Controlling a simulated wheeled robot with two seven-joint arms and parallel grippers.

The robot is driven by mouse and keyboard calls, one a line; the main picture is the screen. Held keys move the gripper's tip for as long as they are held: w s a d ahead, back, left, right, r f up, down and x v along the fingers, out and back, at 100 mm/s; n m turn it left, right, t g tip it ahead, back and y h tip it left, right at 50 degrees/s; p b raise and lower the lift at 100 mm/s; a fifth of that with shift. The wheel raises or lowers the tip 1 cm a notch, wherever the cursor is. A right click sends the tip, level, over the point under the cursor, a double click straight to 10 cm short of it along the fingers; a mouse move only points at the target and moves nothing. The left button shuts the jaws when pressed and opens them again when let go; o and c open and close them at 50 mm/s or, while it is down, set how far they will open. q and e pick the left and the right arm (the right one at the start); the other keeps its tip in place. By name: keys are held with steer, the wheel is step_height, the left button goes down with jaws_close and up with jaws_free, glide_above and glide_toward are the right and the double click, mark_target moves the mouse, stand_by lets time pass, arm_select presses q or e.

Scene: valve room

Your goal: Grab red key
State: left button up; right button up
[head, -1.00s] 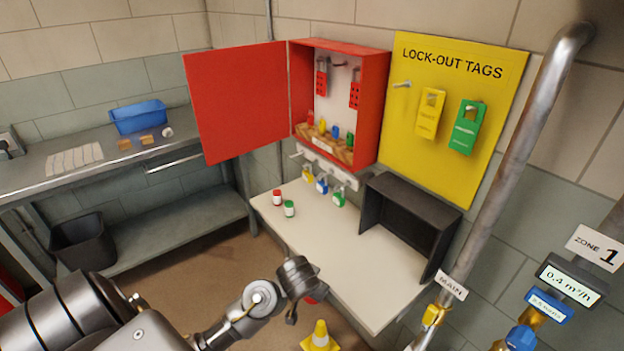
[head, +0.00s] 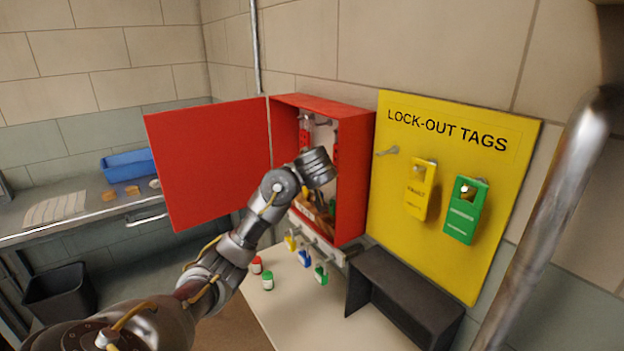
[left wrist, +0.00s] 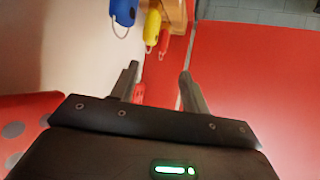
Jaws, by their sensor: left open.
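I cannot make out a clear key shape. In the left wrist view a small red piece (left wrist: 138,92) shows between the fingers of my left gripper (left wrist: 160,78), beside one finger. The gripper is open, and whether it touches the piece cannot be told. Near the top, a red piece (left wrist: 164,42), a yellow piece (left wrist: 152,30) and a blue piece (left wrist: 124,12) with metal loops sit by a wooden rack. In the head view my left wrist is in front of the red cabinet (head: 352,185), hiding the fingers and much of the interior. My right gripper is not in view.
The cabinet door (head: 210,165) stands open to the left. Red and green bottles (head: 267,281) and a black box (head: 410,300) stand on the table. A red hasp with holes (left wrist: 18,128) is close to the gripper.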

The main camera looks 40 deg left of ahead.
arm_select(q)
steer(key=x, duration=0.2)
steer(key=p+x, duration=0.1)
steer(key=x, duration=0.1)
steer(key=shift+a+r, duration=0.15)
steer(key=shift+r, duration=0.15)
steer(key=shift+w+a+f, duration=0.15)
steer(key=shift+a+f, duration=0.1)
steer(key=shift+a, duration=0.35)
steer(key=p+x, duration=0.1)
steer(key=x, duration=0.2)
steer(key=shift+w+a+f, duration=0.15)
steer(key=shift+w+a, duration=0.05)
steer(key=shift+a, duration=0.1)
steer(key=shift+w+a+f, duration=0.2)
steer(key=shift+a+f, duration=0.1)
steer(key=shift+a, duration=0.05)
steer(key=shift+d, duration=0.1)
steer(key=shift+c, duration=0.6)
jaws_close()
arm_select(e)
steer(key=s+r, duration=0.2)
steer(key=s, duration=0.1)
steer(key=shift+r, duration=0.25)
